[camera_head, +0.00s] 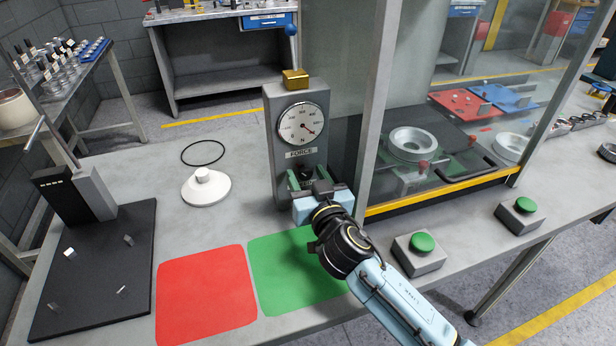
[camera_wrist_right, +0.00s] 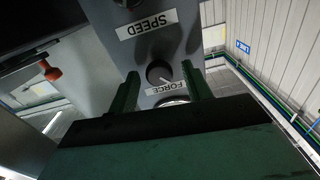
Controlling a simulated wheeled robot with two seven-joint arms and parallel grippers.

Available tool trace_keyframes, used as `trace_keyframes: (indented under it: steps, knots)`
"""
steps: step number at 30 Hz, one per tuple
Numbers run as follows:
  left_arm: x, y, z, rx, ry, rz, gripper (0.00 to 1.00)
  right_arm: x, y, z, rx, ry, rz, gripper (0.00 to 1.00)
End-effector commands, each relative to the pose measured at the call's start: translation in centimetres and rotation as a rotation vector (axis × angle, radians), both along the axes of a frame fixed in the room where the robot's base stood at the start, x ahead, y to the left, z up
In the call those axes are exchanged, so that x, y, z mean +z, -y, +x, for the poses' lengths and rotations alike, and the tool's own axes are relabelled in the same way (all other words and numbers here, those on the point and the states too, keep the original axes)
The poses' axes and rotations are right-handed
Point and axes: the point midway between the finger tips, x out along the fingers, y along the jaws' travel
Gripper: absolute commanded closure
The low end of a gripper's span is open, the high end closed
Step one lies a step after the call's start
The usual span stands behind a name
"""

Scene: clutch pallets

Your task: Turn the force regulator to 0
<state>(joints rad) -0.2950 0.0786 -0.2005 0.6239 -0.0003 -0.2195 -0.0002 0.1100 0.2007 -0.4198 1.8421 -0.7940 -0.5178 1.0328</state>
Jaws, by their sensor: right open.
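The grey force regulator panel (camera_head: 272,130) stands upright on the bench. Its round white gauge (camera_head: 302,124) has a dark needle pointing to the lower right; the exact reading is too small to tell. A FORCE label (camera_head: 301,153) is under the gauge. The dark force knob (camera_wrist_right: 158,71) shows in the wrist view with a pale pointer mark, between the FORCE and SPEED labels, which appear upside down. My right gripper (camera_head: 308,180) is open in front of the panel, with its green fingers on either side of the knob (camera_wrist_right: 161,72); contact cannot be told. My left gripper is not in view.
A second knob (camera_wrist_right: 128,3) is by the SPEED label. Right of the panel is a glass enclosure with a yellow-edged frame (camera_head: 440,194). Two green buttons (camera_head: 422,242) (camera_head: 524,205) stand at the front. Red (camera_head: 205,297) and green (camera_head: 280,275) mats lie in front.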

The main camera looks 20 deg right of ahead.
Motion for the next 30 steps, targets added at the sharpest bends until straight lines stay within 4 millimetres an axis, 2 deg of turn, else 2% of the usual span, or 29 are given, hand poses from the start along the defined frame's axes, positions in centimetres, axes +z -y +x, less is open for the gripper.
trace_keyframes:
  steps: [4,14,23,30]
  knots:
    - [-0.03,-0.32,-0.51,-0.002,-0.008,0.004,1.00,0.00,0.00,-0.01,0.000,0.000,0.000,0.51]
    - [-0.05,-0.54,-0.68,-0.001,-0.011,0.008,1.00,0.00,0.00,-0.03,0.000,0.000,0.000,0.94]
    - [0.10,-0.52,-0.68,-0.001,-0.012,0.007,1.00,0.03,0.00,-0.03,-0.001,0.001,-0.039,0.94]
    - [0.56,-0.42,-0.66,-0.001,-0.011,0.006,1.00,0.08,-0.05,-0.02,-0.001,0.007,-0.176,0.94]
